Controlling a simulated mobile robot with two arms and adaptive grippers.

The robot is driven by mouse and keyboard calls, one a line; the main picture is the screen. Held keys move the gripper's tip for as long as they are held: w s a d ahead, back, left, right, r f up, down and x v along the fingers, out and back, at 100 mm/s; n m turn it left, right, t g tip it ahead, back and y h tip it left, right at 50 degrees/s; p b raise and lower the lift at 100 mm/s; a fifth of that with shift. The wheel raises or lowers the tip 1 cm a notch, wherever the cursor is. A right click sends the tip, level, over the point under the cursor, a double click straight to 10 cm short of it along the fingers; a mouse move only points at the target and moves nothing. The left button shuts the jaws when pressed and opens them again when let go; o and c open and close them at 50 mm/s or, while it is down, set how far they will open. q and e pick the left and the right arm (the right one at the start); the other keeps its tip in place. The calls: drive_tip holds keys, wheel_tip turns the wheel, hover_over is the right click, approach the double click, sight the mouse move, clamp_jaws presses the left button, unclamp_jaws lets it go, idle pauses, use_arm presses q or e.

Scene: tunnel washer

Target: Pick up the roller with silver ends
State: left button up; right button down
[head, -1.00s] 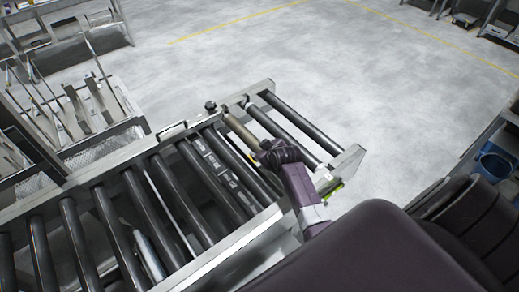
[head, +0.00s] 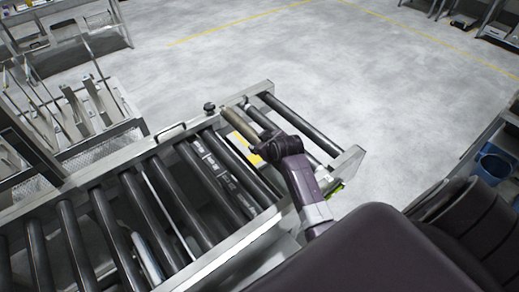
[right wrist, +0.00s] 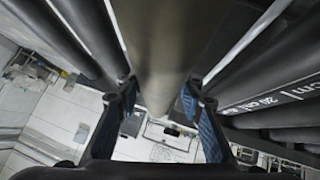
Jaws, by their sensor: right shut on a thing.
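A tan-grey metal roller (head: 236,114) lies at the right end of the roller conveyor (head: 352,156), between dark rollers. Its far end shows past my gripper; its near end is hidden by my gripper and arm. I cannot make out silver ends. My right gripper (head: 262,146) is shut on this roller, reaching in from the lower right. In the right wrist view the roller (right wrist: 158,45) runs between the two blue-padded fingers (right wrist: 161,100). My left gripper is not in view.
Several dark rollers (head: 75,240) fill the conveyor to the left. Dark bars with printed labels (head: 215,165) lie beside the held roller. A wire rack (head: 85,110) stands at the left. A blue bucket (head: 495,166) is at the right. The floor behind is clear.

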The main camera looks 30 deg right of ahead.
wheel_tip(320, 180, up, 16)
drive_tip(key=b, duration=0.2)
drive_tip(key=shift+b, duration=0.35)
drive_tip(key=shift+f, duration=0.1)
idle(0.3)
